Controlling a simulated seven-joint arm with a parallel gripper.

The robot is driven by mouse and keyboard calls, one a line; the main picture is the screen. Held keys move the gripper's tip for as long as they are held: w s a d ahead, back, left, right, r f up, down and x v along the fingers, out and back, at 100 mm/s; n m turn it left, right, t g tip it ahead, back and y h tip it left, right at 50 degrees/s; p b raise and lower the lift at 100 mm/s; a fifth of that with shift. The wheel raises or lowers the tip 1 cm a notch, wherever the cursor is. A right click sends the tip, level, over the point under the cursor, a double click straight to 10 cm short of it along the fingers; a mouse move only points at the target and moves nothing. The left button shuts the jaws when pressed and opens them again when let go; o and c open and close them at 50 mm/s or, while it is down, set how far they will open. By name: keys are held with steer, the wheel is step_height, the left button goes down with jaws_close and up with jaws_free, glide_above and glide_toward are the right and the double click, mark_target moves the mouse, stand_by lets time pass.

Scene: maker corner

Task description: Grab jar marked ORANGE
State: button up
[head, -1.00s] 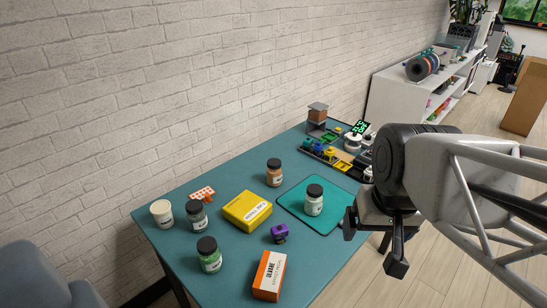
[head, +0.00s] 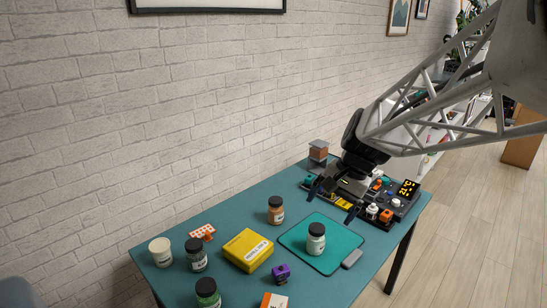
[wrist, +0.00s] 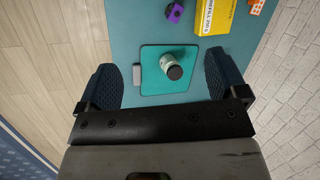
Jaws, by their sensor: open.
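A jar with orange-brown contents and a dark lid (head: 276,210) stands upright behind the yellow box in the head view; its label is too small to read. A pale grey-white jar with a dark lid (head: 316,239) stands on the teal mat (head: 340,262); it also shows in the wrist view (wrist: 171,66). A grey jar (head: 196,256) and a green jar (head: 208,293) stand at the left. My gripper (head: 333,201) is open and empty, above the table's far part, beyond the mat and right of the orange-brown jar. In the wrist view its fingers (wrist: 163,75) are spread wide.
A yellow box (head: 247,250), a purple piece (head: 281,273), a white pot (head: 160,252), an orange dotted piece (head: 203,232) and an orange-white box (head: 274,300) stand nearby. A tray of electronics (head: 385,202) lies under and right of my gripper. A brick wall runs behind.

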steer(key=w+a+f+m+g+y, duration=0.1)
steer(key=w+f, duration=0.1)
steer(key=w, duration=0.4)
steer(key=w+a+f+m+y, duration=0.1)
steer(key=w+f+m, duration=0.1)
steer(key=w, duration=0.3)
steer(key=m+y, duration=0.7)
steer(key=m, duration=0.1)
glide_toward(280, 199)
steer(key=x, duration=0.4)
steer(key=shift+f, duration=0.1)
steer(key=shift+a, duration=0.1)
steer(key=shift+x, duration=1.25)
steer(key=shift+x, duration=2.6)
